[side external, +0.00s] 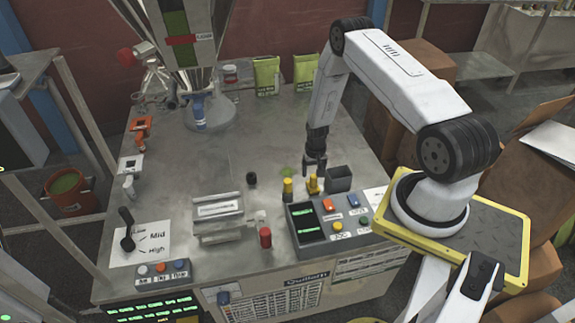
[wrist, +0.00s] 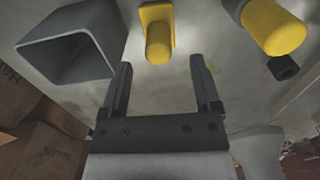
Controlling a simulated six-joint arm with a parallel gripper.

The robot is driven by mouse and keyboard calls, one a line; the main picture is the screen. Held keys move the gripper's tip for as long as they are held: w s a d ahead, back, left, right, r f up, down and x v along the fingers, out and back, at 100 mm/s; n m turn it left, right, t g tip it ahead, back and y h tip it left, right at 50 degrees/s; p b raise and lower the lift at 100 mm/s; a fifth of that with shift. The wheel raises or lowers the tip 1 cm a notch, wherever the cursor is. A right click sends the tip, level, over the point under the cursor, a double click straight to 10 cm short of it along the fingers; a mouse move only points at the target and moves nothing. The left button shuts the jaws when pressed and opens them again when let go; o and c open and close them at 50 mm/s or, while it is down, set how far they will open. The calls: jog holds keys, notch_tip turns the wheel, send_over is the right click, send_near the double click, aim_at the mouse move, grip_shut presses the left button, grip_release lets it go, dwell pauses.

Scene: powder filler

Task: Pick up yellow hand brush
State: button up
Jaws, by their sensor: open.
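The yellow hand brush (side external: 313,185) appears to be the small yellow piece with a round handle, standing on the table beside an open grey box. In the wrist view the brush (wrist: 158,40) shows a round knob on a flat yellow base, just beyond the fingertips and roughly centred between them. Its bristles cannot be made out. My gripper (side external: 315,164) points down, a little above the brush. In the wrist view my gripper (wrist: 161,68) is open, with nothing between its fingers.
The grey box (side external: 340,178) stands close beside the brush. A yellow cylinder (side external: 287,189) with a dark part is on the other side. The control panel (side external: 328,222) with coloured buttons is in front. A red-topped cylinder (side external: 265,237) stands farther left. The table behind is mostly clear.

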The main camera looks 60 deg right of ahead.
aim_at(314, 176)
jog(key=shift+f, duration=0.35)
jog(key=shift+f, duration=0.15)
jog(key=shift+f, duration=2.45)
grip_shut()
